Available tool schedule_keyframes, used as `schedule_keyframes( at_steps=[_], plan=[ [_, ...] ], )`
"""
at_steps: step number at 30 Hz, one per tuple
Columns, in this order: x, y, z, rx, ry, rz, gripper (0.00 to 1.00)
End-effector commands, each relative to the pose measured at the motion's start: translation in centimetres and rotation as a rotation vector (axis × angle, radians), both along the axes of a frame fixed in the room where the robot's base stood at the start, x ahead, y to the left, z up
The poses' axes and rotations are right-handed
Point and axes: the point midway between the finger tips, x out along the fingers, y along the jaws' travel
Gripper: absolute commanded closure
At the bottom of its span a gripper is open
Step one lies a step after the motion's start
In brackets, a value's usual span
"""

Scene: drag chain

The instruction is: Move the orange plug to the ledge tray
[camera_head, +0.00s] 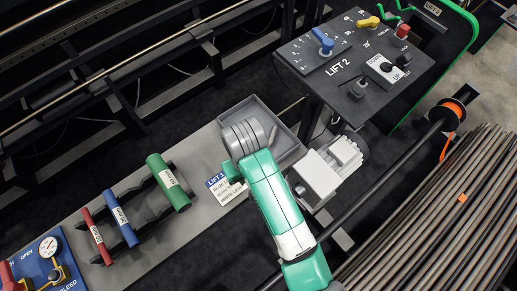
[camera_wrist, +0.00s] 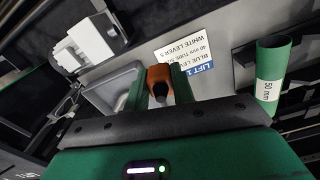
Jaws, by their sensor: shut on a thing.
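My gripper (camera_wrist: 161,82) shows in the wrist view with its two green fingers closed on either side of the orange plug (camera_wrist: 158,73). The plug has a dark lower part between the fingers. In the head view my arm hides the plug and the fingertips. The grey ledge tray (camera_wrist: 108,80) lies just left of the fingers in the wrist view. In the head view the tray (camera_head: 287,127) sits on the grey ledge, partly covered by my wrist. I cannot tell how high the plug is above the ledge.
A LIFT 1 card (camera_head: 224,187) lies on the ledge (camera_head: 150,235) beside the tray. A rack holds green (camera_head: 168,182), blue (camera_head: 120,218) and red (camera_head: 93,236) tubes to the left. The LIFT 2 panel (camera_head: 340,75) stands behind right. Long rods (camera_head: 440,220) lie at right.

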Motion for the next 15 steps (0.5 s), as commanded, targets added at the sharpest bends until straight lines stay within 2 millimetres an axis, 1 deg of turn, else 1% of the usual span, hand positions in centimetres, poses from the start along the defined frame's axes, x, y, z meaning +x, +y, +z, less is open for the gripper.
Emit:
schedule_keyframes(
  at_steps=[1, 3, 6, 8, 15],
  plan=[
    [0.3, 0.4, -3.6, -0.002, -0.002, 0.042, 1.0],
    [0.6, 0.9, -4.8, -0.002, -0.003, 0.095, 1.0],
    [0.8, 1.4, -5.9, -0.004, -0.001, 0.155, 1.0],
    [0.9, 1.6, -6.2, -0.004, -0.001, 0.179, 1.0],
    [1.1, 1.8, -6.0, -0.004, 0.0, 0.208, 1.0]
  ],
)
